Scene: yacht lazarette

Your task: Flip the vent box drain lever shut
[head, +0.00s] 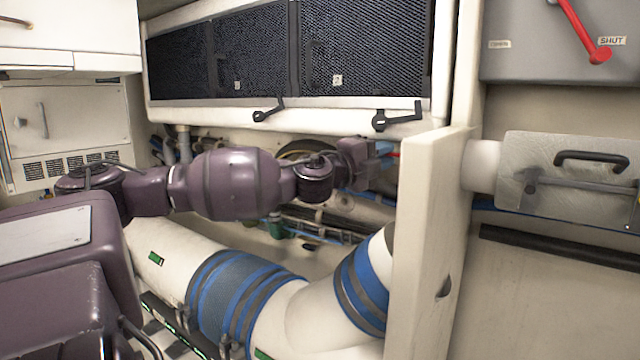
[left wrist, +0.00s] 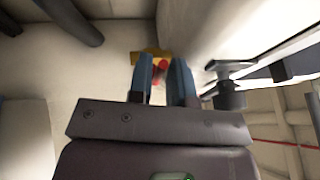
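A red lever with a yellow, brass-like body (left wrist: 150,55) shows past the fingers in the left wrist view; the red part (left wrist: 161,70) lies between the two blue fingertips. In the head view only a small red bit (head: 394,155) shows beside my left gripper (head: 384,149), under the mesh-fronted vent box (head: 290,104). My left gripper (left wrist: 163,68) is open, its fingers apart around the red part; I cannot tell whether they touch it. The lever's far end and pivot are mostly hidden. My right gripper is in neither view.
Black latches (head: 268,112) and (head: 396,117) hang at the vent box's lower edge. A white upright panel (head: 425,250) stands just right of my left gripper. A large banded hose (head: 240,295) runs below. Another red lever (head: 588,35) sits on a grey box marked SHUT, upper right.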

